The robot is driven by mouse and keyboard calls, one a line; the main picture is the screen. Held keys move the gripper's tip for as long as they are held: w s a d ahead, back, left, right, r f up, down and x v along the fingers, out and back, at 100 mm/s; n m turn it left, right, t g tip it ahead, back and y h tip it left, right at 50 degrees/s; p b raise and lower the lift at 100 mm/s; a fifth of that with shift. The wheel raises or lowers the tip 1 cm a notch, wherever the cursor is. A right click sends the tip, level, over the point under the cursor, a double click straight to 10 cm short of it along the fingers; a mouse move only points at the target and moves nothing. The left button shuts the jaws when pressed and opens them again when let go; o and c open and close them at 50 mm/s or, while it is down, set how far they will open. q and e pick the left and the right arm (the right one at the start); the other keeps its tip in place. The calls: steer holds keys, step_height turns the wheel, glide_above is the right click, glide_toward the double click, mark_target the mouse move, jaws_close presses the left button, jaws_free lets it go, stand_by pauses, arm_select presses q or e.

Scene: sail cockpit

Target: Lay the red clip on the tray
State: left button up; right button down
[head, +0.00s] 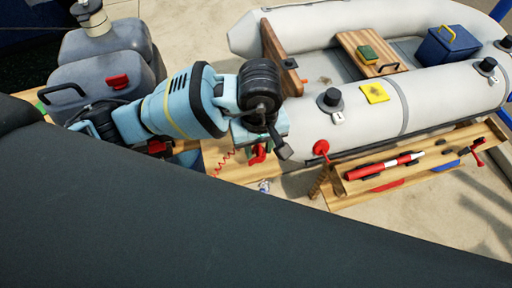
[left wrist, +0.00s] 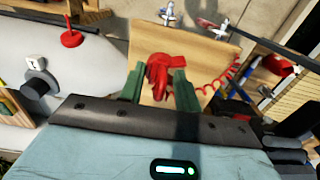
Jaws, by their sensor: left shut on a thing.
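The red clip (left wrist: 166,76) is between the green fingers of my left gripper (left wrist: 158,88) in the left wrist view. The gripper is shut on it. In the head view a bit of the clip (head: 258,154) shows below my left gripper (head: 262,148). A pale wooden board (head: 228,168) lies under the clip; it also shows in the left wrist view (left wrist: 205,50). I cannot tell whether the clip touches the board, or whether this board is the tray. My right gripper is not in view.
A red coiled cord (head: 222,163) lies on the board beside the clip. Small metal fittings (head: 264,185) are near its edge. A wooden rack (head: 440,150) with a red-and-white tube (head: 385,167) stands right. A grey inflatable boat (head: 430,105) lies behind; grey jugs (head: 105,80) stand left.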

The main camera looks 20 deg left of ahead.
mark_target(256, 151)
arm_select(q)
steer(key=shift+w+a, duration=0.1)
steer(key=shift+w, duration=0.05)
steer(key=shift+w+a, duration=0.4)
steer(key=shift+w, duration=0.05)
step_height(256, 151, down, 3)
steer(key=shift+s+r, duration=0.1)
steer(key=shift+f, duration=0.45)
steer(key=shift+d, duration=0.1)
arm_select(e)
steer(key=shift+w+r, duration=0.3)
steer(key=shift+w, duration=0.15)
arm_select(q)
steer(key=shift+f, duration=0.15)
steer(key=o, duration=1)
steer(key=shift+c, duration=0.2)
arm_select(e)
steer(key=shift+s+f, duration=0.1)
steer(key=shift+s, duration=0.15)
